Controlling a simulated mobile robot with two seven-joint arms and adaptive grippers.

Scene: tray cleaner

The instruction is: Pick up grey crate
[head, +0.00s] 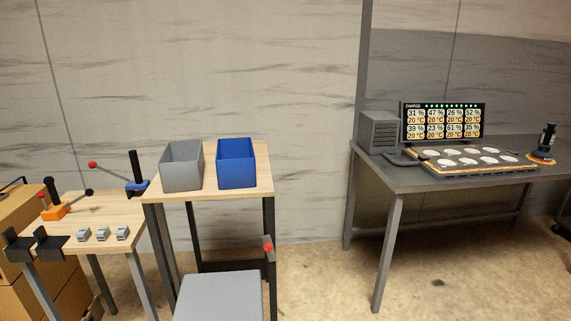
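The grey crate (183,175) is an open-topped box standing upright on the left part of a small wooden-topped table (253,187). A blue crate (236,171) of similar size stands beside it on the right, with a narrow gap between them. The inside of the grey crate shows only in part, and I see nothing in it. Neither of my grippers shows in the head view.
A lower wooden table (80,213) at left holds levers and small grey parts (103,234). A grey flat-topped block (219,297) stands in front of the crate table. A dark table (405,180) with a display (443,121) stands right. The floor between the tables is clear.

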